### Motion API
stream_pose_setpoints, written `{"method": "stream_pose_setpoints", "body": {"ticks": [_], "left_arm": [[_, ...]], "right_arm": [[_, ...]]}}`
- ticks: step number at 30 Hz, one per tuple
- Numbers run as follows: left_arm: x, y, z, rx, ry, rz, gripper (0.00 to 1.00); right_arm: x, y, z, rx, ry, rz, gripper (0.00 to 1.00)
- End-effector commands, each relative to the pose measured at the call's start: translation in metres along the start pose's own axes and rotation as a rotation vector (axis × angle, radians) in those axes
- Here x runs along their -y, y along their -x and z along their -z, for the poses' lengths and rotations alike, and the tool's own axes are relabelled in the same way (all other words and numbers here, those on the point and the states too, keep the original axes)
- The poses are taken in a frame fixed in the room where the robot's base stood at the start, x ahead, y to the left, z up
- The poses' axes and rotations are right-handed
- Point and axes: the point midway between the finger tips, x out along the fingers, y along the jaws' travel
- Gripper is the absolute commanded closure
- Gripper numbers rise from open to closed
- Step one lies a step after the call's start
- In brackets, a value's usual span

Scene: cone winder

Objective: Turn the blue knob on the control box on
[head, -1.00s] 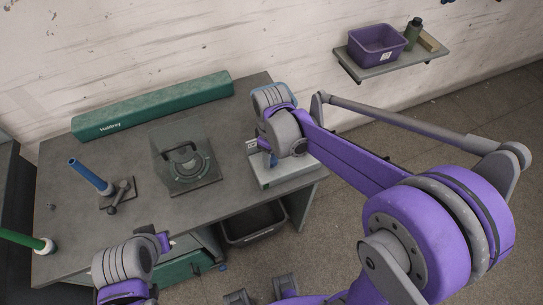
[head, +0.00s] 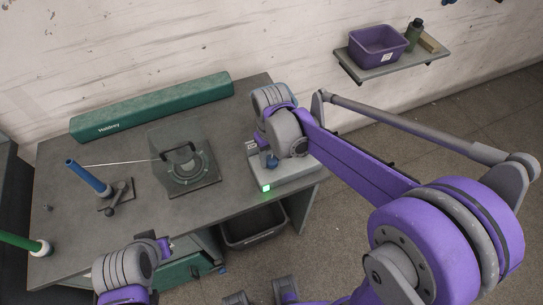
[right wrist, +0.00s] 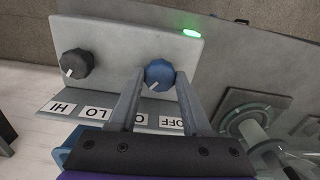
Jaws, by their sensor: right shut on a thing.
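The control box (head: 292,174) is a light grey box at the right end of the table; its panel (right wrist: 110,42) fills much of the right wrist view. The blue knob (right wrist: 159,72) is on this panel and shows small in the head view (head: 271,162). My right gripper (right wrist: 160,76) is shut on it, one finger each side. The knob's white mark points down-left, towards a partly hidden label beside OFF (right wrist: 171,122). A green lamp (right wrist: 191,33) on the box is lit. My left gripper (head: 165,244) is low at the left; its jaws are unclear.
A dark knob (right wrist: 76,63) sits beside the blue one, above HI and LO labels. A grey-green machine (head: 184,163) stands mid-table, a thread running to a blue tube (head: 90,177). A long green box (head: 150,106) lies at the back. A wall shelf (head: 392,66) holds a purple bin.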

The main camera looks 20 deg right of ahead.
Motion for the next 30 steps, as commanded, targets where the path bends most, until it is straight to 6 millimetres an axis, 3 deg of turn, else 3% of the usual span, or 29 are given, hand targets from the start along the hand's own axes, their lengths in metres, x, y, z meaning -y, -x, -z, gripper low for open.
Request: {"method": "stream_pose_setpoints", "body": {"ticks": [11,12,16,26,30], "left_arm": [[0.000,0.000,0.000,0.000,0.000,0.000,1.00],[0.000,0.000,0.000,0.000,0.000,0.000,1.00],[0.000,0.000,0.000,0.000,0.000,0.000,1.00],[0.000,0.000,0.000,0.000,0.000,0.000,1.00],[0.000,0.002,0.002,-0.001,0.000,0.000,1.00]], "right_arm": [[0.000,0.000,0.000,-0.001,-0.005,0.000,1.00],[0.000,0.000,0.000,-0.001,-0.005,0.000,0.45],[0.000,0.000,0.000,0.000,-0.005,0.000,0.22],[0.000,0.003,0.000,0.000,-0.004,0.000,0.22],[0.000,0.019,0.000,0.000,-0.004,0.000,0.22]]}}
